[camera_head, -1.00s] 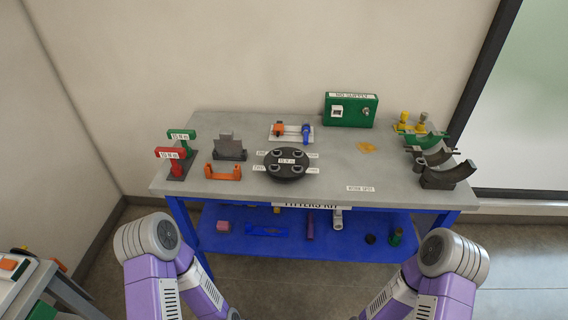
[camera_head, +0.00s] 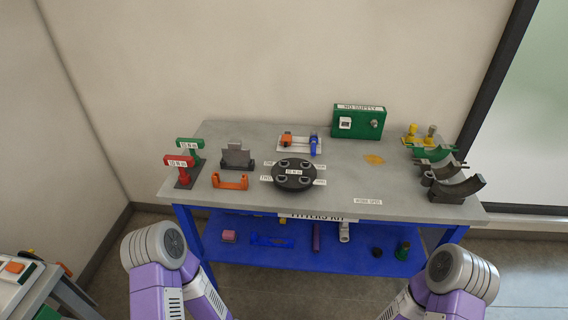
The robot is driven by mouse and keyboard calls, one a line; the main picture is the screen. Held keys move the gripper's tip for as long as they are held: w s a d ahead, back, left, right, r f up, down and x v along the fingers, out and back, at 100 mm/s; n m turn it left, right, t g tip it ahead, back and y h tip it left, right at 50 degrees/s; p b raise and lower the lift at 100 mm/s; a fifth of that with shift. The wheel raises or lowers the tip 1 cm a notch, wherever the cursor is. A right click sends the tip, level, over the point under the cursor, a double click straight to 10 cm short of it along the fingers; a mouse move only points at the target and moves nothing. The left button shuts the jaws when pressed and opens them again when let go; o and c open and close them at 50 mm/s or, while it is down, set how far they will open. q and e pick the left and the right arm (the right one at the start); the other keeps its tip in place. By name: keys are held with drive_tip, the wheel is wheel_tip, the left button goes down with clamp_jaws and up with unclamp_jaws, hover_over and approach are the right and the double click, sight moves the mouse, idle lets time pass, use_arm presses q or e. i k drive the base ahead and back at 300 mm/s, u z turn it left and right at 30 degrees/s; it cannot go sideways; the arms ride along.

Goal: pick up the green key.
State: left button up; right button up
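The green key (camera_head: 189,145) stands upright at the left end of the grey-topped cart (camera_head: 340,200). It is T-shaped, with a white label on its green handle. A red key (camera_head: 180,162) of the same shape stands just in front of it and hides part of its lower end. Only purple and grey links of my two arms show at the bottom left and bottom right. Both grippers are out of view, so their state does not show.
Near the keys are a grey bracket (camera_head: 237,156), an orange clamp (camera_head: 230,181) and a round black plate (camera_head: 293,184). A green box (camera_head: 359,122) stands at the back. Dark curved shells (camera_head: 458,188) sit at the right. The cart top's front right is mostly clear.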

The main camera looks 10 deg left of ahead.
sight(191, 143)
drive_tip(key=u, duration=0.35)
drive_tip(key=i, duration=0.35)
drive_tip(key=u, duration=1.05)
drive_tip(key=i, duration=0.9)
drive_tip(key=u, duration=0.25)
